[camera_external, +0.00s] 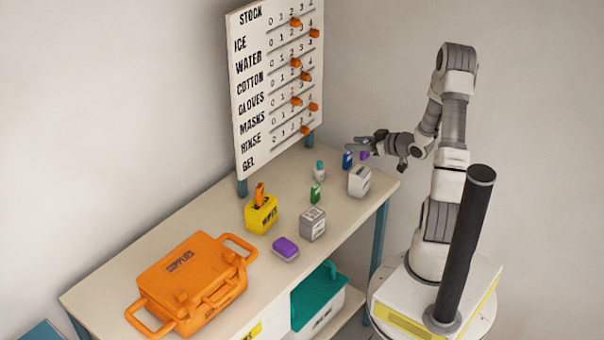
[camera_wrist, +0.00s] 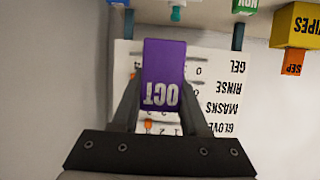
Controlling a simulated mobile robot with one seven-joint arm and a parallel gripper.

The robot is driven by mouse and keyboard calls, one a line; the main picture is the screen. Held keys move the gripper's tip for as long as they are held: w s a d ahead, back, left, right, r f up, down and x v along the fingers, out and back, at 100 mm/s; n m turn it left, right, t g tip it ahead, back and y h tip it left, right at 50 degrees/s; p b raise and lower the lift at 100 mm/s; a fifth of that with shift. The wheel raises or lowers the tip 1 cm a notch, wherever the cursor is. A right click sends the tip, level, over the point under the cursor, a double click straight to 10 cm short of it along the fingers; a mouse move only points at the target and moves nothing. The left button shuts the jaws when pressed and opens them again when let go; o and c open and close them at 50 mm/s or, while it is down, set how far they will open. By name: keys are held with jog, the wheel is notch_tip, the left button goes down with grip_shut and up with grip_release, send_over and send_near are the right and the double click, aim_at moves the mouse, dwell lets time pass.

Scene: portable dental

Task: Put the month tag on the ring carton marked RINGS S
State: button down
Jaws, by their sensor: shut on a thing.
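My gripper (camera_external: 362,142) is raised over the far right end of the bench. In the wrist view the gripper (camera_wrist: 162,95) is shut on a purple month tag (camera_wrist: 163,65) lettered OCT, which reads upside down. The purple tag (camera_external: 364,155) also shows just below the fingers in the external view. A pale carton (camera_external: 360,181) stands on the bench below the gripper. A second grey carton (camera_external: 312,224) stands nearer the middle. I cannot read which carton is marked RINGS S.
A yellow WIPES box (camera_external: 261,214) holds an orange SEP tag (camera_wrist: 293,63). A green tag (camera_external: 315,193), a teal-capped bottle (camera_external: 320,171), a blue item (camera_external: 347,159) and a purple box (camera_external: 285,248) stand around the cartons. The stock board (camera_external: 277,90) rises behind; an orange case (camera_external: 188,283) lies left.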

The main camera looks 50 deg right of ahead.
jog(key=shift+w+a+f, duration=0.1)
jog(key=shift+w+f, duration=0.05)
jog(key=shift+f, duration=0.6)
jog(key=shift+w+a+f, duration=0.1)
jog(key=shift+w+f, duration=0.05)
jog(key=shift+f, duration=0.65)
jog(key=shift+w+a+f, duration=0.1)
jog(key=shift+w+f, duration=0.05)
jog(key=shift+f, duration=0.6)
jog(key=shift+f, duration=0.1)
jog(key=shift+f+b, duration=0.2)
jog(key=shift+b, duration=0.25)
jog(key=shift+c, duration=2.1)
grip_release()
jog(key=shift+r, duration=0.1)
jog(key=shift+r, duration=0.1)
